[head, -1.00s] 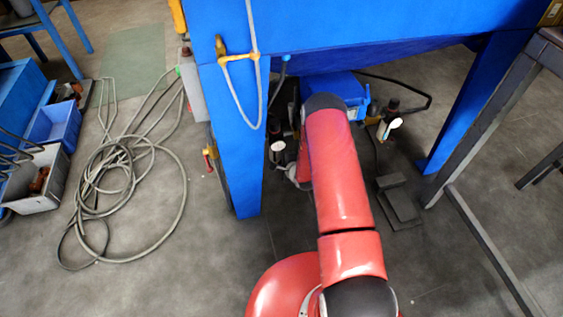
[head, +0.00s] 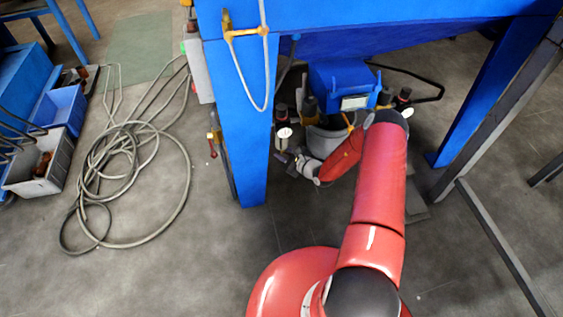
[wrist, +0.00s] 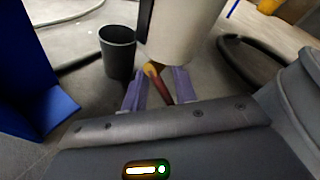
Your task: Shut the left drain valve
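In the wrist view my gripper (wrist: 159,72) has its two purple fingers apart. A small valve handle (wrist: 155,78), yellow at its top and dark red below, shows between them under a large pale cylinder (wrist: 185,30). I cannot tell whether either finger touches it. In the head view my gripper (head: 292,158) is low beneath the blue machine, just right of its front-left leg. It is close below a white-ended dark fitting (head: 283,138). The valve handle cannot be made out there.
The blue leg (head: 240,130) stands close left of my gripper. A dark cup-shaped cylinder (wrist: 118,52) is left of the fingers. A blue box (head: 342,80) hangs above my forearm. Coiled hose (head: 130,190) lies on the floor at left. A grey frame (head: 500,110) stands at right.

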